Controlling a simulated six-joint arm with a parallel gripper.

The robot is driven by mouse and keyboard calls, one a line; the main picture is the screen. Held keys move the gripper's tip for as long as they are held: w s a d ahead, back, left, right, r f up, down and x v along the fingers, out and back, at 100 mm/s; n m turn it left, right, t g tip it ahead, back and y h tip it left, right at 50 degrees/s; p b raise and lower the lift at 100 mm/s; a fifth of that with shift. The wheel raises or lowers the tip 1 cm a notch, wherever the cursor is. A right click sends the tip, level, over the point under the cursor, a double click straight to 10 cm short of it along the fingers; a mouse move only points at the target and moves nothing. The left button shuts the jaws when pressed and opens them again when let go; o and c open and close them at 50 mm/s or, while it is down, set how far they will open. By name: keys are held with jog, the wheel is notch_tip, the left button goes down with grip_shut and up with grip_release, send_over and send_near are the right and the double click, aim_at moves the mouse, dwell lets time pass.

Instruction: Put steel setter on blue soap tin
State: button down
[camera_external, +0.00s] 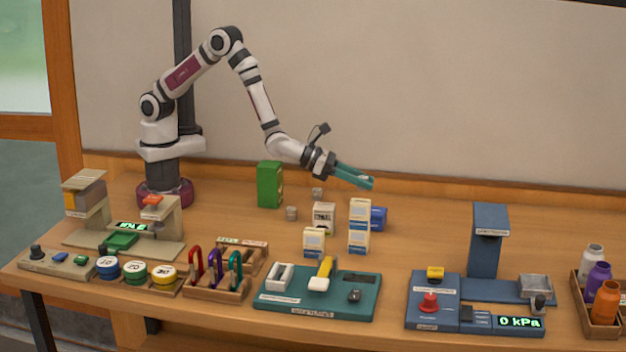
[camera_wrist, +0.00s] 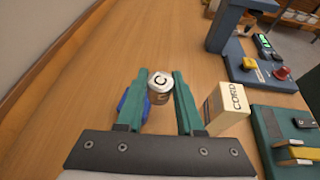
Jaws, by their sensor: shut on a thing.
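My gripper (camera_external: 358,177) has teal fingers and is raised above the table, over the area behind the small cartons. In the wrist view my gripper (camera_wrist: 160,88) is shut on a small silvery cylinder with a dark mark on top, the steel setter (camera_wrist: 160,82). The setter is hidden by the fingers in the external view. The blue soap tin (camera_external: 379,217) stands on the table behind the tall carton, partly hidden by it. In the wrist view the blue tin (camera_wrist: 129,104) shows below the left finger and setter, partly covered by them; the setter appears apart from it.
White-and-blue cartons (camera_external: 359,225) stand in front of the tin; one carton (camera_wrist: 229,106) is close to the right finger in the wrist view. Two small grey cylinders (camera_external: 291,213) (camera_external: 317,193) and a green box (camera_external: 269,184) stand left. A teal station (camera_external: 320,305) lies in front.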

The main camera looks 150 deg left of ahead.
send_over(376, 211)
notch_tip(376, 211, down, 3)
jog(key=shift+f, duration=0.15)
notch_tip(376, 211, down, 3)
jog(key=shift+f, duration=0.4)
jog(key=shift+f, duration=0.15)
jog(key=c, duration=0.5)
grip_release()
jog(key=shift+c, duration=0.2)
